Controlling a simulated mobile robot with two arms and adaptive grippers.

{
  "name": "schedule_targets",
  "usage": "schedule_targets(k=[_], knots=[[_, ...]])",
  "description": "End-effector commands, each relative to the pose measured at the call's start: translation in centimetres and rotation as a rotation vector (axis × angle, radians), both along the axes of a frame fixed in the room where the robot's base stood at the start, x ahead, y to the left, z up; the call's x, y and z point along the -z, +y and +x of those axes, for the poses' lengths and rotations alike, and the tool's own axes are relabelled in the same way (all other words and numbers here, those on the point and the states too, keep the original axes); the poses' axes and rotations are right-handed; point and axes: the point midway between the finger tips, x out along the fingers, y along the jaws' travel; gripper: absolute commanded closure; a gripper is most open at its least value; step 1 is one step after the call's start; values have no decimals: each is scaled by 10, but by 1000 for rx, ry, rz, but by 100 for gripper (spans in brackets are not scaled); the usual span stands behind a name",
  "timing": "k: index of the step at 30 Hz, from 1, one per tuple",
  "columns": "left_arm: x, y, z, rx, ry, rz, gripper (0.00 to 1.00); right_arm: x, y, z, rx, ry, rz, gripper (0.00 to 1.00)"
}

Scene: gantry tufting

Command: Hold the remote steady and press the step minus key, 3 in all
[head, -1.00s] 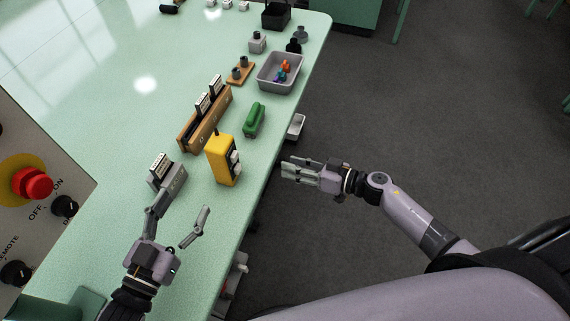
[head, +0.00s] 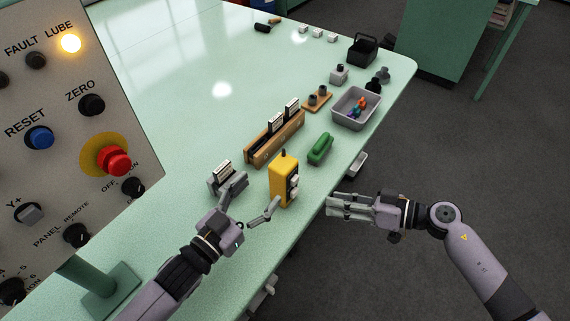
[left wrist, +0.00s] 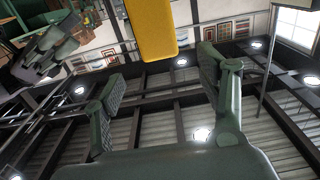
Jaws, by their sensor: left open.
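The yellow remote (head: 281,182) stands upright near the front edge of the table, with pale keys on its right-hand side and a dark stub on top. My left gripper (head: 254,197) is open, its fingers spread, just left of and in front of the remote. In the left wrist view the remote (left wrist: 150,30) shows at the top, beyond and between the open fingers (left wrist: 162,95), apart from them. My right gripper (head: 335,204) is over the floor beyond the table edge, right of the remote; its fingers look close together, but the gap is unclear.
A grey block with a card (head: 226,180) stands beside the left gripper. A wooden rack (head: 274,142), a green object (head: 320,149) and a grey tray (head: 356,108) stand behind the remote. A control panel (head: 70,150) fills the left side. The table's middle is clear.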

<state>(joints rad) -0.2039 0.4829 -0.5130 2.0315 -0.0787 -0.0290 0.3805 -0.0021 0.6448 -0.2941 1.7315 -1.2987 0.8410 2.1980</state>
Motion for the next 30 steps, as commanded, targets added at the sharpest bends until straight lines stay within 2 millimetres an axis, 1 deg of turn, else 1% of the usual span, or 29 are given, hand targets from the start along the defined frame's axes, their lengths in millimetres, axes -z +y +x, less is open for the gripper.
schedule_targets(k=[1, 9, 15, 21, 29, 30], knots=[[-1, -7, 9, 0, -3, -1, 33, 0, 0, 0, 0, 0, 0, 67], [-1, -38, 52, 0, -4, 0, 33, 0, 0, 0, 0, 0, 1, 67], [0, -53, 73, 0, 0, 0, 33, 0, 0, 0, 0, 0, 1, 67], [0, -60, 81, 1, 1, 1, 33, 0, 0, 0, 0, 0, 1, 67], [0, -60, 82, 1, 1, 1, 33, 0, 0, 0, 0, 0, 1, 67], [0, -60, 82, 1, 1, 1, 36, 0, 0, 0, 0, 0, 1, 67]])
